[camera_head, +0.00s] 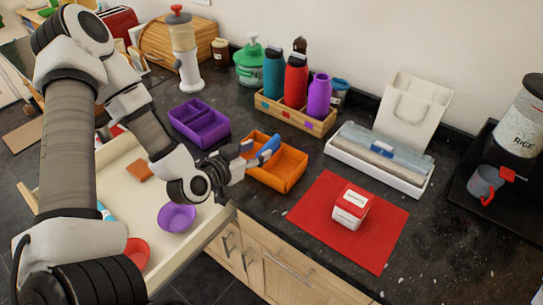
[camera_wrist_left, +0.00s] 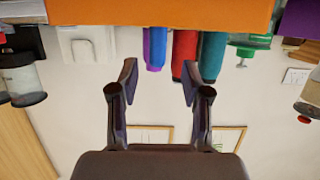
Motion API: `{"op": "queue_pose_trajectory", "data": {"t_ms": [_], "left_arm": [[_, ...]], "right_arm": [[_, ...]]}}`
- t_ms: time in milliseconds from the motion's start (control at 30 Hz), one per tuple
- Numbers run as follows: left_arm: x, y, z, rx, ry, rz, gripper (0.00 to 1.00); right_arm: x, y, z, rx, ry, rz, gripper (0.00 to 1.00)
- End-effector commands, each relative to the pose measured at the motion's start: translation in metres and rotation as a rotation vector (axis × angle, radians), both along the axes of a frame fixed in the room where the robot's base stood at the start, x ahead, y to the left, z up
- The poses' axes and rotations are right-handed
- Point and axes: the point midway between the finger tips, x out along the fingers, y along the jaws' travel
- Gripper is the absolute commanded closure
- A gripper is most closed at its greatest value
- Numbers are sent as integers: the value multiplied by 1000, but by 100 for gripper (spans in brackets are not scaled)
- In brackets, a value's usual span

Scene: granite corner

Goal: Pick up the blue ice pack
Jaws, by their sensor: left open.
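A small light-blue item (camera_head: 105,212) lies in the open drawer, partly hidden by my left arm. My right gripper is not in view.
A purple divided tray (camera_head: 199,123) stands left of the orange one. Bottles in a wooden crate (camera_head: 293,115) stand behind. A red mat (camera_head: 378,240) bears a red-white box (camera_head: 352,207). The open drawer (camera_head: 205,222) holds a purple bowl (camera_head: 177,217).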

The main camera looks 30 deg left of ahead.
Motion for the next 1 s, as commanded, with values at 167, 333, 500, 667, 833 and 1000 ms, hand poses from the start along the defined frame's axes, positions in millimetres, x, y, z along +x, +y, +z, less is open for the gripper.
{"op": "queue_pose_trajectory", "data": {"t_ms": [167,333,500,667,833,1000], "left_arm": [[24,-3,-4,9,1,-6,52],[48,-4,-12,5,1,-2,52],[51,-4,-14,-1,1,0,52],[51,-4,-14,0,1,0,88],[50,-4,-14,0,1,0,100],[50,-4,-14,0,2,0,100]], "right_arm": [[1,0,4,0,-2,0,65],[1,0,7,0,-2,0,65],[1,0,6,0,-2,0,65],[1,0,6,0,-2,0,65],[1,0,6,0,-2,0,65],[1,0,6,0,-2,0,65]]}}
